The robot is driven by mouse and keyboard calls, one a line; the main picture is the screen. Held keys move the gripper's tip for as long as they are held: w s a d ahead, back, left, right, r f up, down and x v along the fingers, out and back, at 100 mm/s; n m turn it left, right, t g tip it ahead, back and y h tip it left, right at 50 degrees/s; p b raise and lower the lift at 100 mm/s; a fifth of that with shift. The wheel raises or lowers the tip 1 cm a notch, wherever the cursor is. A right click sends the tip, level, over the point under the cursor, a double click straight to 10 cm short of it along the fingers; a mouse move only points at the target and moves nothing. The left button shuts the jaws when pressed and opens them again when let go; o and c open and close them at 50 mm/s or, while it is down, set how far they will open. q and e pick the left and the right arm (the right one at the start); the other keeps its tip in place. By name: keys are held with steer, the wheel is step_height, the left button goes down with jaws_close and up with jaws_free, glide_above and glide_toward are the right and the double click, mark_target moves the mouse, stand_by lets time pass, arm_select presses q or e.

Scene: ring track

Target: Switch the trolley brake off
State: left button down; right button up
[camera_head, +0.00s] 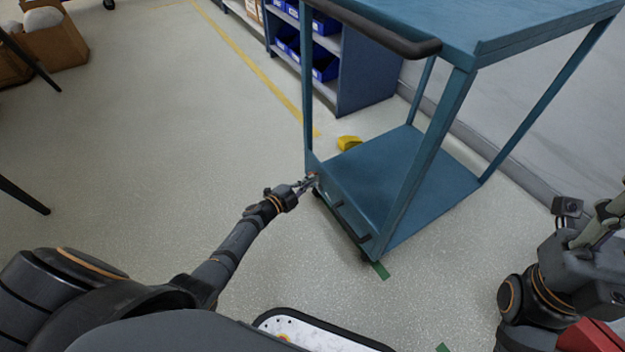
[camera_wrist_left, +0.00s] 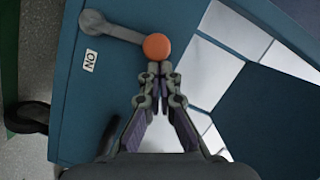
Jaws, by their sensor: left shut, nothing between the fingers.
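The blue trolley (camera_head: 345,205) stands ahead, with a dark push handle on its upper shelf. In the left wrist view its brake lever is a grey arm (camera_wrist_left: 118,31) with an orange knob (camera_wrist_left: 157,46), beside a white plate (camera_wrist_left: 90,61) that appears to read ON, turned sideways. My left gripper (camera_head: 312,181) is at the trolley's lower left corner. In the left wrist view its shut, empty fingertips (camera_wrist_left: 158,68) are right at the knob, seeming to touch it.
A dark wheel (camera_wrist_left: 26,118) shows under the trolley. A shelf unit with blue bins (camera_head: 350,75) stands behind it, and a yellow object (camera_head: 349,143) lies on the floor nearby. A cardboard box (camera_head: 55,45) is at upper left. The floor left of the trolley is clear.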

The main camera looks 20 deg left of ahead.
arm_select(q)
steer(key=shift+w+a, duration=0.45)
steer(key=shift+a, duration=0.15)
steer(key=shift+w+a+f+b, duration=0.1)
steer(key=shift+w+a+b, duration=0.4)
steer(key=shift+w+a, duration=0.45)
steer(key=shift+a, duration=0.2)
